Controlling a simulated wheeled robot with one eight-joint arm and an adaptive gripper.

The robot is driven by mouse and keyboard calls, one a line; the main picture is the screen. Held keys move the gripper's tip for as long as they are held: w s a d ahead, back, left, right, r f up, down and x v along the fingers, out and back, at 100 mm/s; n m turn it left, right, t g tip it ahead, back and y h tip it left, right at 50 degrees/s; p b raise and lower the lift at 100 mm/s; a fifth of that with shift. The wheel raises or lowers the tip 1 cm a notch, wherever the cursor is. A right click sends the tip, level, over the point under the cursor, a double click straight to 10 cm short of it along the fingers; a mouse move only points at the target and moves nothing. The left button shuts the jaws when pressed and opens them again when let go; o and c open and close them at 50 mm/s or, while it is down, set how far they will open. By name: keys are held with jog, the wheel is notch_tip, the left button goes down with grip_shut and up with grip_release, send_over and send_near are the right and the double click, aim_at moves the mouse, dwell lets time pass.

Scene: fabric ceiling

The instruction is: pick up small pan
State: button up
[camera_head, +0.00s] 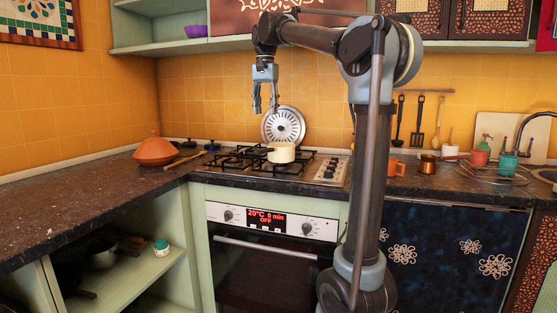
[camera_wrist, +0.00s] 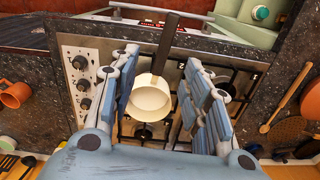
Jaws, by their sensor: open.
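The small pan (camera_head: 281,153) is cream-coloured and sits upright on the gas hob (camera_head: 250,168). In the wrist view the pan (camera_wrist: 150,97) shows from above, with its dark handle (camera_wrist: 166,45) pointing to the top of the picture, towards the oven front. My gripper (camera_head: 265,108) hangs above the hob, pointing down, a little left of the pan in the head view. It is open and empty. In the wrist view my gripper's fingers (camera_wrist: 160,90) lie to the left and right of the pan, apart from it.
A round patterned metal disc (camera_head: 284,125) leans on the tiled wall behind the hob. An orange tagine (camera_head: 155,150) and a wooden spoon stand left of the hob. An orange mug (camera_head: 391,167) and a copper pot (camera_head: 428,165) are to the right. The left counter (camera_head: 80,205) is mostly clear.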

jog(key=w+a+r, duration=0.1)
jog(key=a, duration=0.1)
send_over(263, 150)
jog(key=w, duration=0.3)
jog(key=f, duration=1.1)
jog(key=shift+s+a+f, duration=0.15)
jog(key=shift+a+f, duration=0.1)
jog(key=shift+f, duration=0.1)
jog(key=shift+d+f, duration=0.2)
jog(key=shift+f, duration=2.55)
grip_shut()
